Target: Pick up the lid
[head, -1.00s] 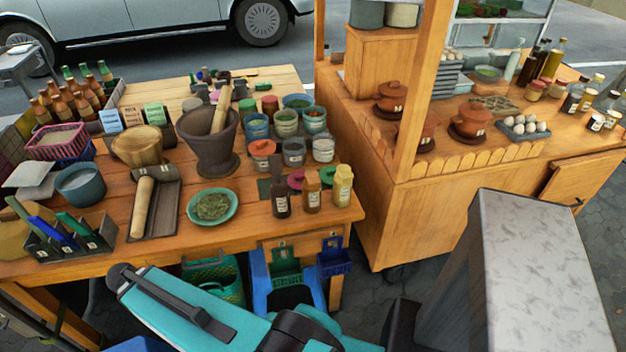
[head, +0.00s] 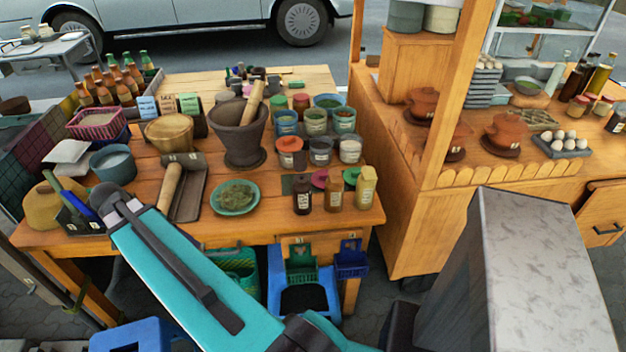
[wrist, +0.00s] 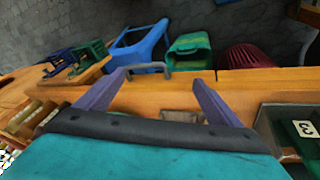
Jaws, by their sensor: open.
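Several things could be the lid, and I cannot tell which one is meant. In the head view, an orange-red lid (head: 290,144) sits on a jar, and a flat pink lid (head: 320,178) lies among the bottles at the table's front right. Lidded clay pots, one at the left (head: 423,99) and one at the right (head: 506,127), stand on the cart. My gripper (wrist: 158,77) shows in the wrist view with its two purple fingers spread and nothing between them. It is over the table's front edge. In the head view my teal arm shows, but the fingers do not.
A stone mortar (head: 240,135), a green plate (head: 235,198) and a wooden roller (head: 169,187) stand on the crowded table. A dark box marked 3 (wrist: 305,128) is at the right of the wrist view. A blue stool (wrist: 140,45) and a green basket (wrist: 188,52) stand below.

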